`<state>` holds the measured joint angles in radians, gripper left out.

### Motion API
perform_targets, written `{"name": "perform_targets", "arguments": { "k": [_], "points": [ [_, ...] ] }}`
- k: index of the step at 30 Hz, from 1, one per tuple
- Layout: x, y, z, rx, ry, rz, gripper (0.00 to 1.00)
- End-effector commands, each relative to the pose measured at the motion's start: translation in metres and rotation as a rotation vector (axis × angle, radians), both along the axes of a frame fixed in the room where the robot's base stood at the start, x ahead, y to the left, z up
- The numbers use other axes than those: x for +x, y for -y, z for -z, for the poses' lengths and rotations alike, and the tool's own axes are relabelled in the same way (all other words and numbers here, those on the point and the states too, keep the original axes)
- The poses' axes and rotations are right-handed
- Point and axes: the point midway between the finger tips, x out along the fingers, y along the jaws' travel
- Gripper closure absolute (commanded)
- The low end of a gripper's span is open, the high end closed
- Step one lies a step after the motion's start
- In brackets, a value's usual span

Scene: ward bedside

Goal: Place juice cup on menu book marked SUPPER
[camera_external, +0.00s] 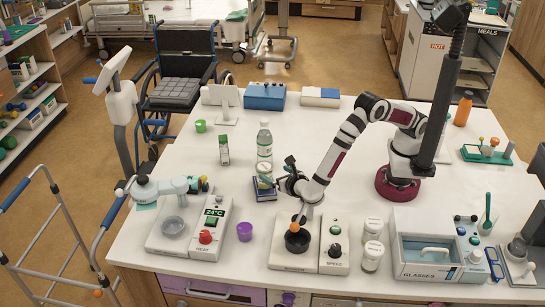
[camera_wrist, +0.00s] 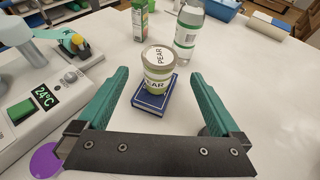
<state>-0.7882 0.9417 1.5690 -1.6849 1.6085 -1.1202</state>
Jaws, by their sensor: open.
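A small cup with a lid, labelled PEAR (camera_wrist: 157,68), stands upright on a dark blue book (camera_wrist: 152,102) with a white border line in the wrist view. In the external view the cup (camera_external: 264,170) and the blue book (camera_external: 265,194) show left of my gripper (camera_external: 284,174). No SUPPER marking is readable on the book. In the wrist view my gripper (camera_wrist: 159,76) is open, with its green fingers to the left and right of the cup and book. Clear gaps show on both sides, and nothing is held. The cup's far side is hidden.
A clear bottle (camera_external: 265,143) and a green carton (camera_external: 223,150) stand behind the cup. A heater with a 24°C display (camera_external: 208,228), a purple cup (camera_external: 244,231) and a stirrer unit (camera_external: 310,244) stand in front.

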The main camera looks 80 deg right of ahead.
Motion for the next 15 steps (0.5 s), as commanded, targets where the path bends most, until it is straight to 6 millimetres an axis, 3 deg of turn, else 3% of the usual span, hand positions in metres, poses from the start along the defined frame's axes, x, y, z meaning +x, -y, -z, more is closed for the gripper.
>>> {"name": "perform_targets", "arguments": {
  "k": [2,4,7,9,11,12,15],
  "points": [
    [-0.001,0.005,-0.004,0.018,0.006,0.024,0.0],
    [-0.008,0.025,-0.017,0.085,0.03,0.116,0.0],
    [-0.045,0.084,-0.051,0.302,0.126,0.436,0.0],
    [-0.091,0.125,-0.074,0.487,0.23,0.741,0.0],
    [-0.137,0.148,-0.088,0.643,0.335,1.022,0.0],
    [-0.17,0.158,-0.095,0.743,0.412,1.215,0.0],
    [-0.242,0.157,-0.104,0.962,0.603,1.695,0.0]
  ]
}}
